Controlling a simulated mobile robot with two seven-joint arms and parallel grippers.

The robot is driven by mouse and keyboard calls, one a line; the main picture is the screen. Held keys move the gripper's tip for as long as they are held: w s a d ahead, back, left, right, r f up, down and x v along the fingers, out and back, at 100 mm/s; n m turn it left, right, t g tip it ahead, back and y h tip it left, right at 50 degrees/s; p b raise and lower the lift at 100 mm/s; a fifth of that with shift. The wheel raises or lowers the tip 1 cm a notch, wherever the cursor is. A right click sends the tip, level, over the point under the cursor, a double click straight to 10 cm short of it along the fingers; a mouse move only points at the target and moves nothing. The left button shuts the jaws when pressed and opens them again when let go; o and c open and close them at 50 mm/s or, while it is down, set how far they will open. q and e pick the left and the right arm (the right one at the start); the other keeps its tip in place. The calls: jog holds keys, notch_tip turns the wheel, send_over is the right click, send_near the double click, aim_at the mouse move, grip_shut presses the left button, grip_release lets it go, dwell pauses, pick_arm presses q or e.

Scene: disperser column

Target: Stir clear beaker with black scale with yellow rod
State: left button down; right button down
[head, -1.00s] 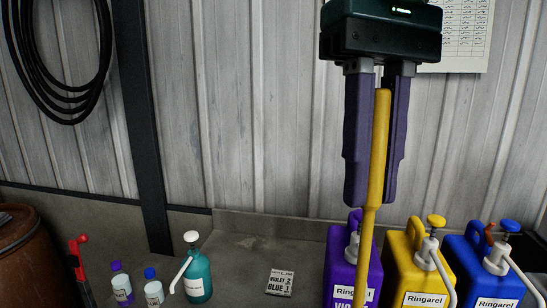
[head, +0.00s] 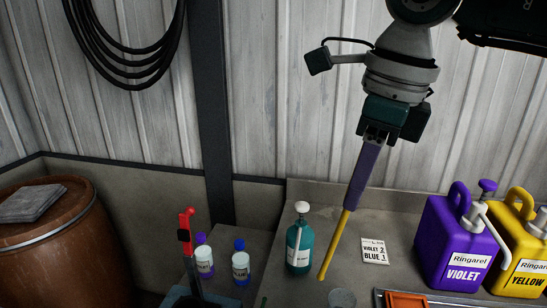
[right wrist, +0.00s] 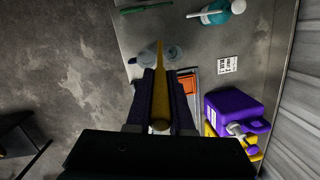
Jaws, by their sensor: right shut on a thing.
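My right gripper (head: 354,206) is shut on the yellow rod (head: 334,244), which hangs down slightly tilted, its lower end above the bench. In the right wrist view the gripper (right wrist: 161,76) holds the same rod (right wrist: 159,58) between its dark fingers. A clear round vessel, likely the beaker (head: 342,298), shows at the bottom edge of the head view. Clear glassware (right wrist: 148,54) also shows beside the rod in the right wrist view. I cannot make out a black scale. The rod tip appears outside the vessel. My left gripper is not in view.
A brown barrel (head: 75,245) is at left.

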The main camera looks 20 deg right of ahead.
aim_at(320, 276)
jog(key=w+d+f+m+h+b, duration=0.1)
jog(key=f+m+b, duration=0.4)
jog(key=f, duration=0.5)
jog(key=d+f+m+h+b, duration=0.1)
jog(key=d+f+m+b, duration=0.1)
jog(key=f+m+b, duration=0.3)
jog(key=shift+w+d+f+m+b, duration=0.35)
jog(key=shift+f+b, duration=1.3)
jog(key=shift+f, duration=1)
